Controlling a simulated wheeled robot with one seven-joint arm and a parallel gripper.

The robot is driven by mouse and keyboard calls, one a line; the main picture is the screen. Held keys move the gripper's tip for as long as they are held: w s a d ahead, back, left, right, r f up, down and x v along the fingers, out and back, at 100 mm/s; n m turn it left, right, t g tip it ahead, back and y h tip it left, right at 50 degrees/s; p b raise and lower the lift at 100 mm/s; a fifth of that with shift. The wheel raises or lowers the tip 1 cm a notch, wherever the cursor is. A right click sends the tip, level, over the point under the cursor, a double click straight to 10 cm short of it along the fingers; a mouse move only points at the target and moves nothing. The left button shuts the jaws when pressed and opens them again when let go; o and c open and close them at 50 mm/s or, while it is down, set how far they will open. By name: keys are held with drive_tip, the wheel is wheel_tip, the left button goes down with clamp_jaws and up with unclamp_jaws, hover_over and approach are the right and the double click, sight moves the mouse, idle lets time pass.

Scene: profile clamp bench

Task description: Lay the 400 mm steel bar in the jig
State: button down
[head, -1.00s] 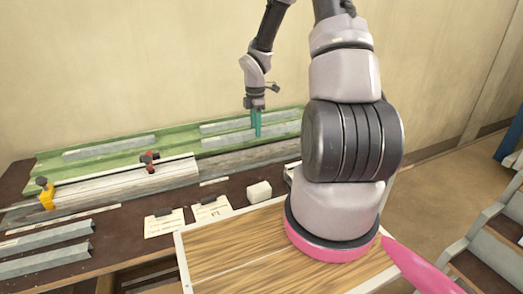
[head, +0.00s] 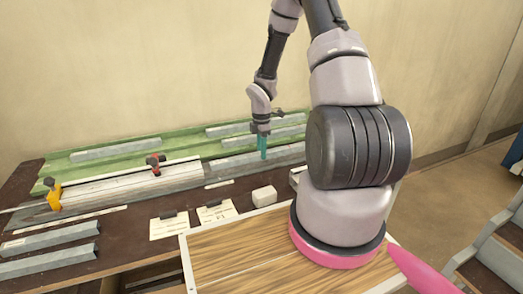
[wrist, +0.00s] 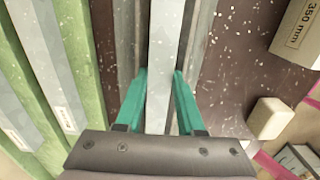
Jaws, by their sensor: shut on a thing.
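My gripper (head: 263,148) is shut on a pale grey steel bar (head: 232,163). The bar also shows between the teal fingers (wrist: 160,100) in the wrist view, running lengthwise away from me (wrist: 165,50). No length mark is readable on it. In the head view it lies along the right part of the long grey jig (head: 130,185), in line with the bed. In the wrist view grey jig strips (wrist: 126,35) show on both sides of it. I cannot tell whether it touches the bed. The jig carries a red stop (head: 155,162) and a yellow clamp (head: 54,194) toward the left.
A green rack (head: 180,143) with several bars (head: 115,149) lies behind the jig. Two bars (head: 50,238) lie at the front left. Paper cards (head: 168,226), a white block (head: 264,195) and a wooden panel (head: 235,255) are in front. A "350 mm" label (wrist: 298,32) shows in the wrist view.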

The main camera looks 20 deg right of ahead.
drive_tip(key=shift+s+f, duration=0.2)
drive_tip(key=shift+f, duration=0.2)
drive_tip(key=c, duration=0.5)
unclamp_jaws()
wheel_tip(320, 180, up, 22)
drive_tip(key=s+m+t, duration=0.1)
drive_tip(key=s+m, duration=0.1)
drive_tip(key=m, duration=0.2)
drive_tip(key=s+a+r+m+t, duration=0.2)
drive_tip(key=s+a+r+m, duration=0.1)
drive_tip(key=s+r+m, duration=0.3)
drive_tip(key=s+a+r+m+t+y, duration=0.1)
drive_tip(key=s+a+r+m+t, duration=0.1)
drive_tip(key=s+r+m, duration=0.4)
drive_tip(key=s+a+r+m+t+y, duration=0.1)
drive_tip(key=s+a+r+m+t, duration=0.1)
drive_tip(key=s+r+m, duration=0.4)
drive_tip(key=shift+s+a+r, duration=0.25)
drive_tip(key=shift+s+r, duration=0.3)
drive_tip(key=shift+r, duration=0.05)
drive_tip(key=shift+s+a+r, duration=0.3)
drive_tip(key=shift+s+r, duration=0.3)
drive_tip(key=shift+s+a+r, duration=0.25)
drive_tip(key=shift+s+r, duration=0.3)
drive_tip(key=shift+r, duration=0.05)
